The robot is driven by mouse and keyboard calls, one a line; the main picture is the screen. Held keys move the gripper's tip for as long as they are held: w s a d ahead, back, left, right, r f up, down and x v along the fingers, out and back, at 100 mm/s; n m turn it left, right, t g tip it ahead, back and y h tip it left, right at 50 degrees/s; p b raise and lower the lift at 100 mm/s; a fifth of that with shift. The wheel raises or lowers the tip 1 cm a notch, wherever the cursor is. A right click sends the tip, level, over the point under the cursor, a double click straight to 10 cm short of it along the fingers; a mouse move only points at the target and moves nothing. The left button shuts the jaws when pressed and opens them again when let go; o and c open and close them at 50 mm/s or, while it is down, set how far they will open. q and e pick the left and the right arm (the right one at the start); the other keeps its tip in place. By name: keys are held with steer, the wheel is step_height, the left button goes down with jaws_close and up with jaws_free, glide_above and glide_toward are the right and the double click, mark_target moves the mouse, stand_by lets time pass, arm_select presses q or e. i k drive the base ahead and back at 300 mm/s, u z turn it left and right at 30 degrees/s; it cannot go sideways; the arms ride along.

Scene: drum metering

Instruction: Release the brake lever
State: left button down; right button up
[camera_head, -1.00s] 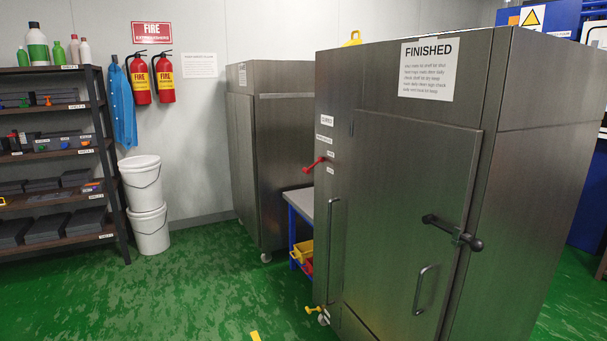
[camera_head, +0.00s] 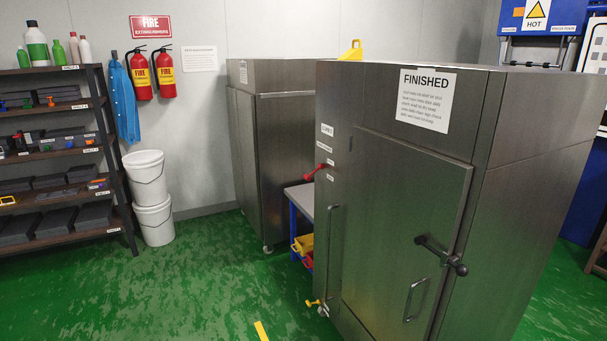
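The large grey steel cabinet marked FINISHED (camera_head: 390,160) stands at the right of the head view, its door shut. A red lever (camera_head: 315,172) sticks out from its left side, near small labels. A small yellow lever (camera_head: 313,302) sits low at its front left foot, beside a caster (camera_head: 323,311). No label that I can read says which one is the brake lever. A black latch handle (camera_head: 442,256) crosses the door's right edge. Neither of my grippers is in view.
A second steel cabinet (camera_head: 272,150) stands behind, with a blue-framed table (camera_head: 297,200) and a yellow bin (camera_head: 303,243) between them. Shelves (camera_head: 60,150) and stacked white buckets (camera_head: 153,222) are at the left. The green floor (camera_head: 200,280) in front is clear.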

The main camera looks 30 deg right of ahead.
mark_target(309, 177)
steer(key=i, duration=0.4)
steer(key=z, duration=0.6)
steer(key=i, duration=1.95)
steer(key=z, duration=1)
steer(key=i, duration=0.35)
steer(key=z, duration=0.15)
